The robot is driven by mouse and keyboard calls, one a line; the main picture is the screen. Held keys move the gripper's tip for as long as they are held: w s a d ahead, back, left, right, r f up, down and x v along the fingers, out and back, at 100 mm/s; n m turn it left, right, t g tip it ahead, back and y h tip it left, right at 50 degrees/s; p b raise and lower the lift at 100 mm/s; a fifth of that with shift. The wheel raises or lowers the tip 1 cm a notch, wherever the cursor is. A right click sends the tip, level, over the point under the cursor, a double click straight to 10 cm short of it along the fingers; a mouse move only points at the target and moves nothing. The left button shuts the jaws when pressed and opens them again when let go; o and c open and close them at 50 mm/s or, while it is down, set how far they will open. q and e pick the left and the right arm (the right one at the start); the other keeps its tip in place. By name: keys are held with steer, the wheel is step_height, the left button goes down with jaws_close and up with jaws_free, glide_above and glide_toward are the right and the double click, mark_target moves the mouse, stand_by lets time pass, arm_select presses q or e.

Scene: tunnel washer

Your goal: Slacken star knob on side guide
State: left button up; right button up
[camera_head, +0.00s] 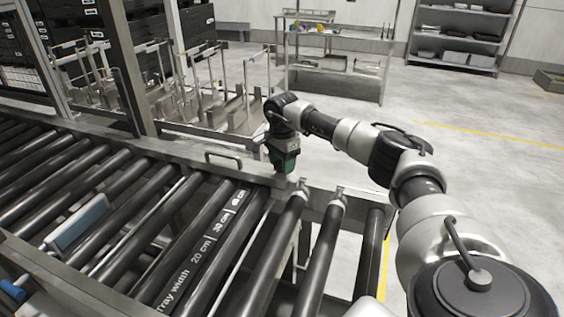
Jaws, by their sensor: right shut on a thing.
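My right gripper (285,168) points down at the far side rail of the roller conveyor, near the rail's right end. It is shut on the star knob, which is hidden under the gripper. The side guide (175,151) appears as a long grey metal rail along the far edge of the rollers, with a small loop handle (224,157) left of my gripper. My left gripper is not in view.
Black rollers (150,240) fill the lower left, one marked with tray widths. A blue-grey block (78,222) sits among them. A blue knob (12,290) is at the left edge. Metal racks (190,90), a shelf table (335,65) and open floor (450,100) lie beyond.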

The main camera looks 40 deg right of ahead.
steer(key=shift+r, duration=0.1)
steer(key=o, duration=0.9)
step_height(320, 180, up, 11)
steer(key=shift+f+b, duration=0.1)
steer(key=shift+b, duration=0.7)
